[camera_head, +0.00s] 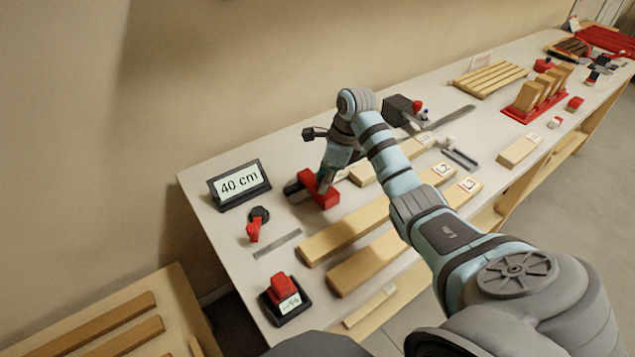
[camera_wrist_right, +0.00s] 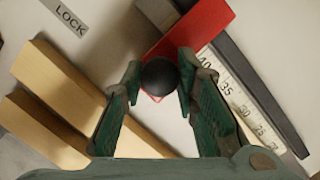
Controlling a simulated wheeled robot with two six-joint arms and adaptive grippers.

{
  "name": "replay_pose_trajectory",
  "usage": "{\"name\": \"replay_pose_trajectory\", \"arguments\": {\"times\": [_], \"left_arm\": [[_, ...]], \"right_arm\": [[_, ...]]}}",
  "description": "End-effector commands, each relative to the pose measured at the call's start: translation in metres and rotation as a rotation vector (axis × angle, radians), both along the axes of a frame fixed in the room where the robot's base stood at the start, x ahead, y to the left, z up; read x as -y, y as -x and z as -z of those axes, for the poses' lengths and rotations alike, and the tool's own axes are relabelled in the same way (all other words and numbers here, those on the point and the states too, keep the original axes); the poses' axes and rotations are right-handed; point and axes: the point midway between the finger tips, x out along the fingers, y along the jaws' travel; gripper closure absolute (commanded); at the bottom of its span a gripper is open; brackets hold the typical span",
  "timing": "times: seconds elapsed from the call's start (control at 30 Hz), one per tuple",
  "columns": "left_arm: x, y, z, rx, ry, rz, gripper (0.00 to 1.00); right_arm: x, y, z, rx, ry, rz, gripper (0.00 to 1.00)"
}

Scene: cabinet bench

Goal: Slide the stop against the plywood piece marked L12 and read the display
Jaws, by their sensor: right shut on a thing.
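The red stop (camera_head: 318,188) sits on the rail at the left of the bench, its black knob (camera_wrist_right: 160,77) showing in the right wrist view. My right gripper (camera_wrist_right: 158,88) is shut on that knob from above. The scale (camera_wrist_right: 240,105) runs beside the red stop. The display (camera_head: 239,184) reads 40 cm. A wooden piece (camera_head: 366,176) lies right of the stop, partly behind my arm; I cannot tell whether they touch. Two long boards (camera_head: 343,232) (camera_head: 372,262) lie in front with small labels, too small to read surely. My left gripper is out of view.
A red lever (camera_head: 254,229) stands near the LOCK label (camera_head: 277,243). A short labelled block (camera_head: 519,150) and a red rack with wood blocks (camera_head: 534,100) are farther right.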

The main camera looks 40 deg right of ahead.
Motion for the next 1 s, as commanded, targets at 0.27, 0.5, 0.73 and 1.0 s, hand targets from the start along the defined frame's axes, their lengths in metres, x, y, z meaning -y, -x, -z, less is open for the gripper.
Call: {"name": "replay_pose_trajectory", "arguments": {"times": [0.27, 0.5, 0.73, 1.0], "left_arm": [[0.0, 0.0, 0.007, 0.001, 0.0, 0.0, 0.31], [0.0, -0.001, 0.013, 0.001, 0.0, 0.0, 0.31], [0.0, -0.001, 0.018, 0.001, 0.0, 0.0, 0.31], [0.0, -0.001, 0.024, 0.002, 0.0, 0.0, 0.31]], "right_arm": [[0.017, 0.0, 0.001, 0.0, 0.002, 0.001, 0.88], [0.032, 0.0, 0.001, 0.003, 0.003, 0.002, 0.88], [0.046, 0.001, 0.001, 0.002, 0.002, 0.003, 0.88], [0.062, 0.001, 0.001, 0.002, 0.002, 0.003, 0.88]]}}
